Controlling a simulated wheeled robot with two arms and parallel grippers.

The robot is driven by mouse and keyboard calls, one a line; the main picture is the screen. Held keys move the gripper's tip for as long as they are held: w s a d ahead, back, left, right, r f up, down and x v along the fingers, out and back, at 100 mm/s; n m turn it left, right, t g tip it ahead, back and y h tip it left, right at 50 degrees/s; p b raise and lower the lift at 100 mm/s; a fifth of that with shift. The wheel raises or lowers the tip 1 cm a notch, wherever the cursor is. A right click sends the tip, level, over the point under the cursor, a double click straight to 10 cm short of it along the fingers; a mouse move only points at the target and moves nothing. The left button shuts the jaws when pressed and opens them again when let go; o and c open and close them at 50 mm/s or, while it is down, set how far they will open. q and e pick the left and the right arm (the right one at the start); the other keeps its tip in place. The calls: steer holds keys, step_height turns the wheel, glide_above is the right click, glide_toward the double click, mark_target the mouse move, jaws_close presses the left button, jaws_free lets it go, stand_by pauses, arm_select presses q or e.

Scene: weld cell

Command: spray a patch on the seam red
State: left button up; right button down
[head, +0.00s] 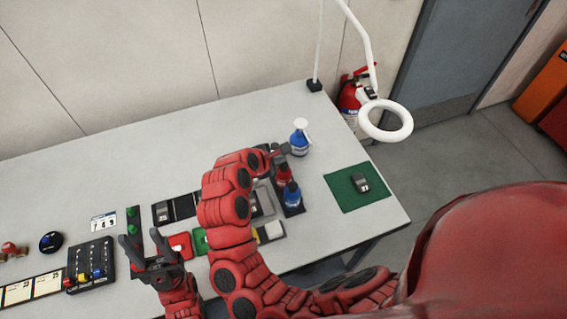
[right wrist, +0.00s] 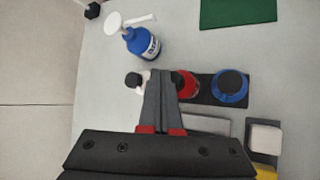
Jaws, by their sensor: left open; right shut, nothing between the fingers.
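A red bottle (head: 283,174) stands in a dark rack, partly hidden by my right gripper; it also shows in the right wrist view (right wrist: 188,86). A blue bottle (head: 292,196) stands beside it, seen from above in the right wrist view (right wrist: 230,88). My right gripper (head: 283,151) is shut and empty, its fingertips (right wrist: 160,76) close beside the red bottle; I cannot tell whether they touch. A grey block (head: 361,183) lies on a green mat (head: 341,194); no seam can be made out. My left gripper (head: 143,238) is open and empty over the table's front left.
A ring lamp (head: 386,121) overhangs the table's right end. A button box (head: 91,265) and small trays line the front. The back left of the table is clear.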

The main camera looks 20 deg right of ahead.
mark_target(280, 167)
steer(key=shift+f+p, duration=0.2)
steer(key=shift+p, duration=0.1)
steer(key=shift+f, duration=0.15)
steer(key=shift+f, duration=0.5)
stand_by(0.7)
steer(key=shift+r, duration=0.1)
steer(key=shift+r+p, duration=0.8)
steer(key=shift+p, duration=0.6)
step_height(280, 167, up, 5)
steer(key=p, duration=0.6)
steer(key=shift+r, duration=0.1)
stand_by(1.7)
